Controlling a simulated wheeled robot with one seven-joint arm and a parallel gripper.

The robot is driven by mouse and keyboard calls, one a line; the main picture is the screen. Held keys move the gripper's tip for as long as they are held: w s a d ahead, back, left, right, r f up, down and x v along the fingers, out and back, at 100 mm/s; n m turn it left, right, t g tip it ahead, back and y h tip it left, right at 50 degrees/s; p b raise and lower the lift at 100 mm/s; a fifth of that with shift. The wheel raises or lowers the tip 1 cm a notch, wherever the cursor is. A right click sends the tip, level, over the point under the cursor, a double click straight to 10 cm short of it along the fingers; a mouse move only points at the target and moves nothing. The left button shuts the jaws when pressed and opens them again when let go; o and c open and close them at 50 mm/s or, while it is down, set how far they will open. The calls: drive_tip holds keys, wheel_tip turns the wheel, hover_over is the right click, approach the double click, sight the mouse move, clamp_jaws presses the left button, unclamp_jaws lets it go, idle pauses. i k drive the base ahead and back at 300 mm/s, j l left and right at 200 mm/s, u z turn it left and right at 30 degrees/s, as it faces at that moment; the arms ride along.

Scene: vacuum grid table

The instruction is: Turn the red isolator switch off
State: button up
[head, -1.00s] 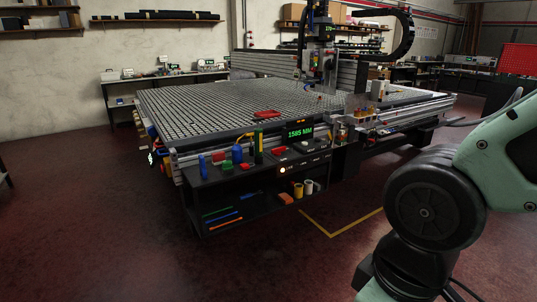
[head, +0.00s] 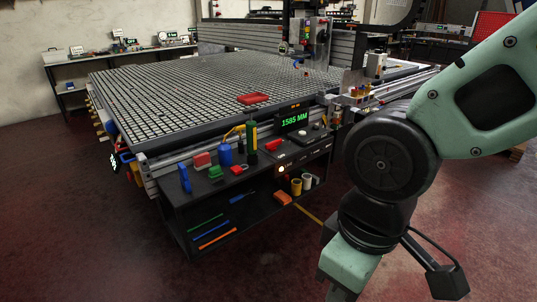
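A red part (head: 273,145) sits on the dark control panel at the front of the table, just below the green-lit display (head: 295,121) reading 1585 MM. It may be the red isolator switch, but it is too small to tell, and its position cannot be read. Other small red things lie nearby, including a red block (head: 202,160) and a smaller red piece (head: 237,169) on the front shelf. My arm reaches down the right side of the head view, well apart from the panel. My gripper is out of view below the bottom edge.
A blue cylinder (head: 225,154) and a green-and-yellow upright tool (head: 251,137) stand on the front shelf. Tan rolls (head: 296,187) sit lower. The floor in front is clear.

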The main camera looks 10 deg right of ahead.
sight(271, 147)
drive_tip(key=i+l+u, duration=0.35)
drive_tip(key=i, duration=0.5)
drive_tip(key=i+l+u, duration=0.3)
drive_tip(key=i+l, duration=0.4)
drive_tip(key=i+l+u, duration=0.35)
drive_tip(key=i+l, duration=0.5)
drive_tip(key=k+j+z, duration=0.1)
drive_tip(key=z, duration=0.3)
drive_tip(key=k+z, duration=0.2)
drive_tip(key=z, duration=0.15)
drive_tip(key=k+z, duration=0.15)
drive_tip(key=z, duration=0.25)
